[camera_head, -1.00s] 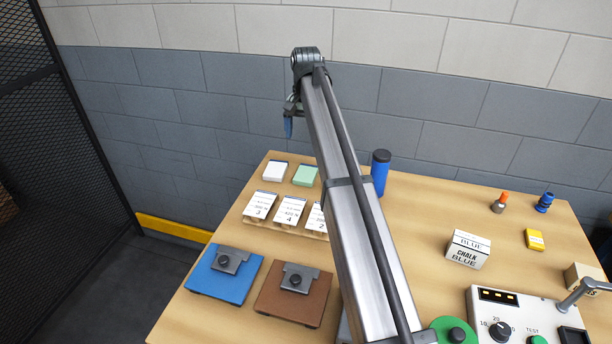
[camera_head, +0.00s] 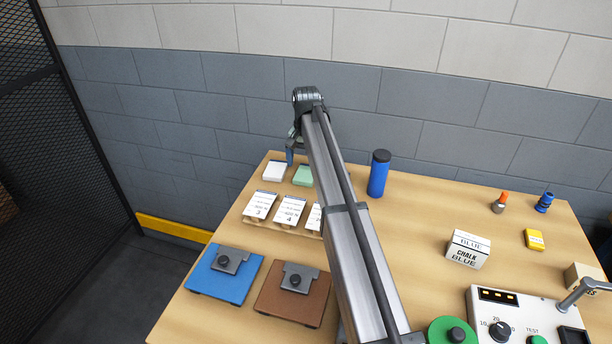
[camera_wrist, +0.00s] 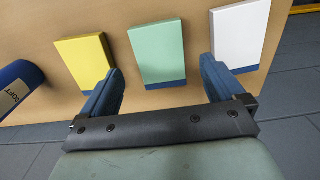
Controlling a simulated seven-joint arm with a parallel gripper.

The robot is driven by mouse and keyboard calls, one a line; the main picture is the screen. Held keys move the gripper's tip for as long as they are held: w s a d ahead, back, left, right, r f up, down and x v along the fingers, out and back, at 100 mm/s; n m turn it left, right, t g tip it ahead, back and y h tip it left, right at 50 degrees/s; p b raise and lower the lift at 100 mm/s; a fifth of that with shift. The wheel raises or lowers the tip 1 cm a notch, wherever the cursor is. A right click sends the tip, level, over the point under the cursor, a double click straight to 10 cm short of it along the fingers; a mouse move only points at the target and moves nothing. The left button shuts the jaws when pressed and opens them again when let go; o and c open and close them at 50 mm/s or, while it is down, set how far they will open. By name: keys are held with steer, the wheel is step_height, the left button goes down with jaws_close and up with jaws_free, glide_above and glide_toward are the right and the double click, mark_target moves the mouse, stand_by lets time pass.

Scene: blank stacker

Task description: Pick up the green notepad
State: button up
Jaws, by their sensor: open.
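The green notepad (camera_wrist: 157,50) lies flat on the table in the wrist view, with a dark blue band along its near edge. It sits between a yellow notepad (camera_wrist: 86,62) on the left and a white notepad (camera_wrist: 240,34) on the right. In the head view the green notepad (camera_head: 303,175) lies at the far left of the table, beside the white one (camera_head: 274,172). My gripper (camera_wrist: 160,85) is open and empty, its two blue fingers apart on either side of the green notepad's lower part in the picture. In the head view my gripper (camera_head: 291,156) is above the notepads.
A blue cylinder (camera_head: 379,174) stands upright right of the notepads; it also shows in the wrist view (camera_wrist: 16,86). Several numbered cards (camera_head: 290,211) stand on a wooden rack nearer the front. Blue (camera_head: 223,272) and brown (camera_head: 293,292) clipboard-like plates lie in front.

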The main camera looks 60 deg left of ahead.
mark_target(306, 173)
step_height(306, 173, down, 4)
steer(key=shift+a+r, duration=0.1)
steer(key=shift+r, duration=0.15)
steer(key=c, duration=1.2)
steer(key=shift+o, duration=0.2)
steer(key=shift+r, duration=0.15)
